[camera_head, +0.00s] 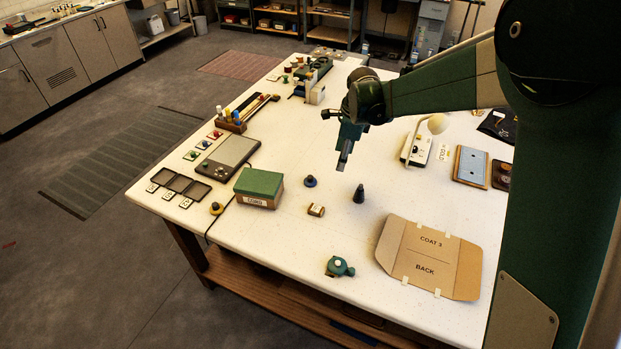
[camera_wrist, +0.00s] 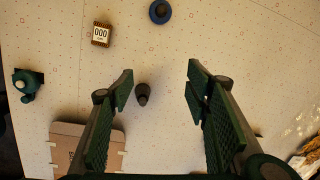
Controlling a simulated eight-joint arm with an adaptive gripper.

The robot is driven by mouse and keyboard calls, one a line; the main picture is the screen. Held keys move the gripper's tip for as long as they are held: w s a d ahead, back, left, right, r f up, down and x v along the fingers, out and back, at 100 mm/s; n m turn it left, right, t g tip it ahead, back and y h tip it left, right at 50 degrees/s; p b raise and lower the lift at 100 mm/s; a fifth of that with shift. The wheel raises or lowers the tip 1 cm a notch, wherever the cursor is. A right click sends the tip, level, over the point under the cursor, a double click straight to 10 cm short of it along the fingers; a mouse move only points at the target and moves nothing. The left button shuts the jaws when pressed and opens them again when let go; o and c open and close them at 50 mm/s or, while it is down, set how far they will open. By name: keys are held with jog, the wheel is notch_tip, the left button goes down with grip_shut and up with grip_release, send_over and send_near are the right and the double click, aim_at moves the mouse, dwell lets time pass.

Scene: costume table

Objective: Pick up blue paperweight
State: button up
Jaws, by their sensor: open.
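The blue paperweight (camera_head: 310,181) is a small round blue piece with a dark knob on top. It stands on the white table, right of the green-lidded box. In the wrist view the paperweight (camera_wrist: 160,11) shows at the top edge, beyond my fingertips and apart from them. My gripper (camera_head: 343,162) hangs above the table, to the right of the paperweight in the head view. In the wrist view my gripper (camera_wrist: 160,72) is open, its two fingers wide apart with nothing held.
A dark cone-shaped piece (camera_head: 359,194) stands near my gripper; it also shows between the fingers (camera_wrist: 142,93). A small counter block (camera_head: 316,209), a green-lidded box (camera_head: 259,187), a teal device (camera_head: 339,267) and flat cardboard (camera_head: 428,260) lie around. Bare table surrounds the paperweight.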

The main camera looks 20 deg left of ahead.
aim_at(310, 177)
jog(key=a+f+m+p, duration=0.1)
jog(key=a+f, duration=0.1)
jog(key=a, duration=0.1)
jog(key=a+f+p, duration=0.1)
jog(key=a+f, duration=0.1)
jog(key=a, duration=0.2)
jog(key=a+f+m+g+p, duration=0.1)
jog(key=a+f, duration=0.2)
jog(key=a, duration=0.1)
jog(key=shift+s+m, duration=0.15)
jog(key=shift+m, duration=0.15)
jog(key=shift+f, duration=0.1)
jog(key=shift+f, duration=0.1)
jog(key=shift+a+f, duration=0.1)
jog(key=shift+f, duration=1.05)
jog(key=shift+s+a+f+p, duration=0.1)
jog(key=shift+a+f+p, duration=0.1)
jog(key=shift+f, duration=0.65)
jog(key=shift+a+f+p, duration=0.1)
jog(key=shift+f+p, duration=0.15)
jog(key=shift+f, duration=0.65)
jog(key=shift+s+a+f+p, duration=0.1)
jog(key=shift+f+p, duration=0.1)
jog(key=shift+f, duration=0.65)
jog(key=c, duration=1.1)
